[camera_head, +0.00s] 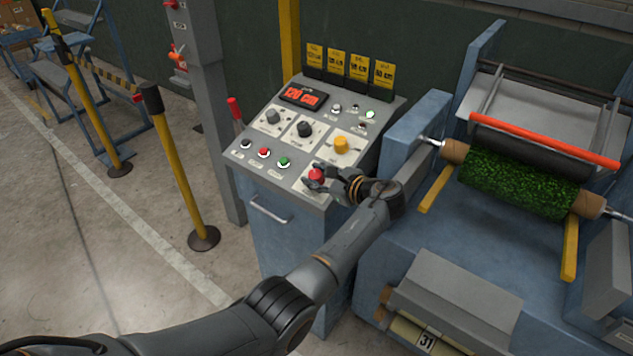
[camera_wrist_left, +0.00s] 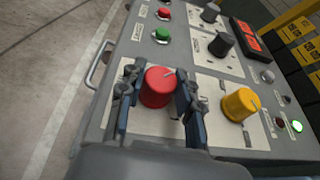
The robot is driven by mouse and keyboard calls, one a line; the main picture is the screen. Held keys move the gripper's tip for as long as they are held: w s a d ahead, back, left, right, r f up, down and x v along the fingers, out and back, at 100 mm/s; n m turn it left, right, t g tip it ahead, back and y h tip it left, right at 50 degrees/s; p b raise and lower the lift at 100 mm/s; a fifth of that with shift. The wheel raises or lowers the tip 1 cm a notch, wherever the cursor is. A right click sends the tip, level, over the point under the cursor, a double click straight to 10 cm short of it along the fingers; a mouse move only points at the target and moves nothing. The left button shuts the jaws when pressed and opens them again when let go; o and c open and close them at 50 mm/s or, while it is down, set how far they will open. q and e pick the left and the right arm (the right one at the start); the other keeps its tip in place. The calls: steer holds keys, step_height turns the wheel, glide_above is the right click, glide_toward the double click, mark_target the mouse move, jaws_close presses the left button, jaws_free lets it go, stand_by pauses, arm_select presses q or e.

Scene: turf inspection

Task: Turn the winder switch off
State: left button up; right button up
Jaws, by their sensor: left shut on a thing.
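A sloped grey control panel (camera_head: 292,185) carries several knobs, buttons and a display. A red rotary knob (camera_head: 315,174) with a pale pointer line sits at its lower right corner. My left gripper (camera_head: 323,178) reaches it from the right. In the left wrist view the red knob (camera_wrist_left: 158,88) stands between the two fingers of my left gripper (camera_wrist_left: 157,80), which is shut on it. The pointer line on its top points up and right. A yellow knob (camera_wrist_left: 239,104) sits beside it. I cannot read which knob is labelled winder. My right gripper is out of view.
Black knobs (camera_head: 305,130), small red and green buttons (camera_head: 284,162) and a red display reading 120 cm (camera_head: 303,96) share the panel. A turf roll (camera_head: 520,182) lies on the blue machine at right. Yellow posts (camera_head: 178,170) stand at left on clear floor.

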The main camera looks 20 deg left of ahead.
mark_target(317, 174)
arm_select(q)
steer(key=shift+n+g, duration=0.3)
steer(key=shift+g, duration=0.1)
steer(key=o, duration=1.2)
step_height(317, 174, up, 10)
